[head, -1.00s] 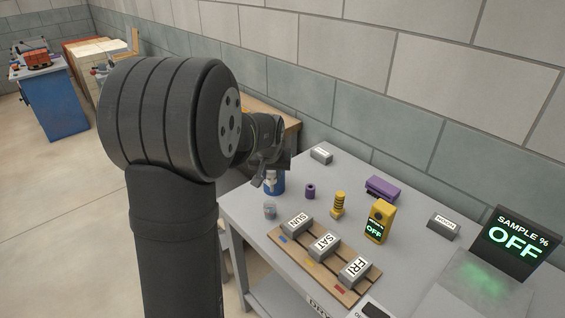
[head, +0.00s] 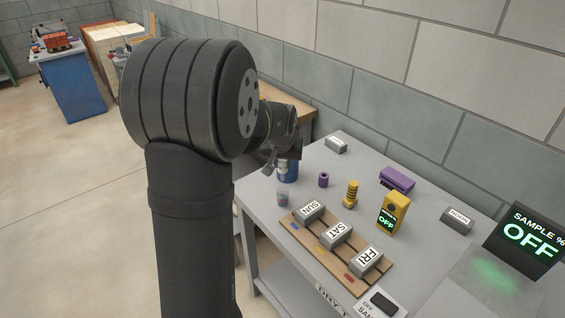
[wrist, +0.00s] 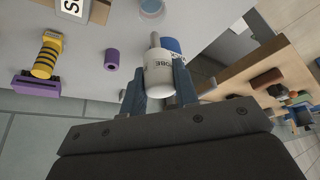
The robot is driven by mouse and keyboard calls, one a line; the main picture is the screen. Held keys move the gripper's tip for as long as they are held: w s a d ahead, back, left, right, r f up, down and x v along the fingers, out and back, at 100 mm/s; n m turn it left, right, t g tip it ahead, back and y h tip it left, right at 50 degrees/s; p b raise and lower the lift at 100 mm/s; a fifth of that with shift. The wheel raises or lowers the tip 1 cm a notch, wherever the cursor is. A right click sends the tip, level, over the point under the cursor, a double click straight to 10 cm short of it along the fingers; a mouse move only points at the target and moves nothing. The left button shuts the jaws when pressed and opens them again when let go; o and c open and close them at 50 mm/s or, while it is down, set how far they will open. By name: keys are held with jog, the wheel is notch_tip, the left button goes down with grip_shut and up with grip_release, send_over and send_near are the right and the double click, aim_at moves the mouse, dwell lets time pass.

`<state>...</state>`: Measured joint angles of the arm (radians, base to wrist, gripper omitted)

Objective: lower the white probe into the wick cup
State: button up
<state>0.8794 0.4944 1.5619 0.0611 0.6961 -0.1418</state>
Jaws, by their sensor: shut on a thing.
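My gripper (wrist: 159,82) is shut on the white probe (wrist: 158,75), a white body with dark lettering and a grey tip. In the wrist view the tip points toward the top of the picture.
A blue container (head: 288,174) stands beside the cup, close to my gripper. A purple spool (head: 323,180), a yellow ribbed post (head: 351,194) and a yellow meter (head: 392,212) reading OFF stand to the right. A wooden board (head: 330,262) carries the SUN, SAT and FRI blocks.

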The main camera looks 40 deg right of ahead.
aim_at(282, 172)
jog(key=shift+f, duration=2.55)
jog(key=shift+f, duration=1.95)
jog(key=o, duration=1)
jog(key=shift+o, duration=0.2)
jog(key=shift+r, duration=0.15)
jog(key=v, duration=1.7)
